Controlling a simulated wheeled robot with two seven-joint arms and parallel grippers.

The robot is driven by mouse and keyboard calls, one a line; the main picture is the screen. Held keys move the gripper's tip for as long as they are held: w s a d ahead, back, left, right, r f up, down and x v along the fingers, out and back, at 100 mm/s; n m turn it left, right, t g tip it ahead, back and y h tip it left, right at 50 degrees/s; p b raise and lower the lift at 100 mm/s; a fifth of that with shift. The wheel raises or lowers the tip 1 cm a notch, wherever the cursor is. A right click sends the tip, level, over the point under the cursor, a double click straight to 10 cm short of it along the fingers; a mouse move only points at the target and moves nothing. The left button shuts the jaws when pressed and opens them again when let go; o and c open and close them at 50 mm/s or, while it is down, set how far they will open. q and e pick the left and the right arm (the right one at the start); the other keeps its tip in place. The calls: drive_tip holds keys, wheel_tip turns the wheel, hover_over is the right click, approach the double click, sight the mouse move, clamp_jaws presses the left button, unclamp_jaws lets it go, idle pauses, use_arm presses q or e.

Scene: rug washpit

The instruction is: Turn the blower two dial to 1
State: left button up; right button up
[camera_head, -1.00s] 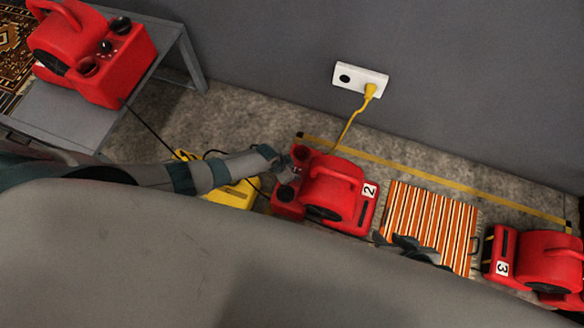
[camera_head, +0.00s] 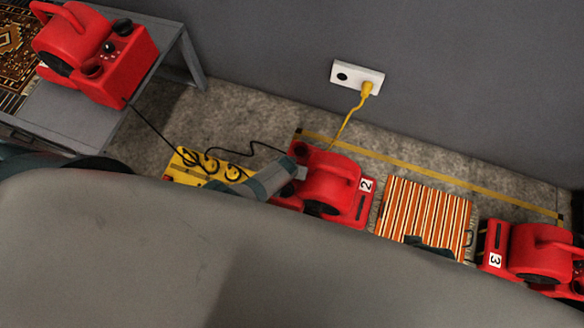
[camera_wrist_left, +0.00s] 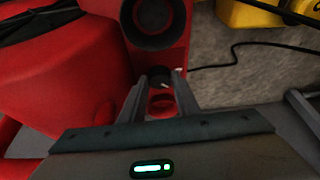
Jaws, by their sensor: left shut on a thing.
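Blower two (camera_head: 335,180) is the red blower marked 2 on the carpet below the wall socket. In the left wrist view its red housing (camera_wrist_left: 60,75) fills the left side. My left gripper (camera_head: 298,172) is at its control end. In the left wrist view the gripper (camera_wrist_left: 160,86) is shut on a small dark dial (camera_wrist_left: 160,73). Fingers flank the dial on both sides; its pointer and marks cannot be read. A larger round black part (camera_wrist_left: 153,20) lies beyond it. Part of my right arm shows over the striped rug; its fingertips cannot be made out.
A yellow power strip (camera_head: 185,165) with black cables lies left of blower two. The striped rug (camera_head: 425,210) and blower three (camera_head: 540,250) are to the right. Another red blower (camera_head: 95,55) stands on a grey table (camera_head: 165,75). A yellow cord runs to the wall socket (camera_head: 357,76).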

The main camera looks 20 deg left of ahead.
idle(0.5)
use_arm(q)
drive_tip(key=o, duration=1)
drive_tip(key=shift+r, duration=0.15)
drive_tip(key=shift+r, duration=0.1)
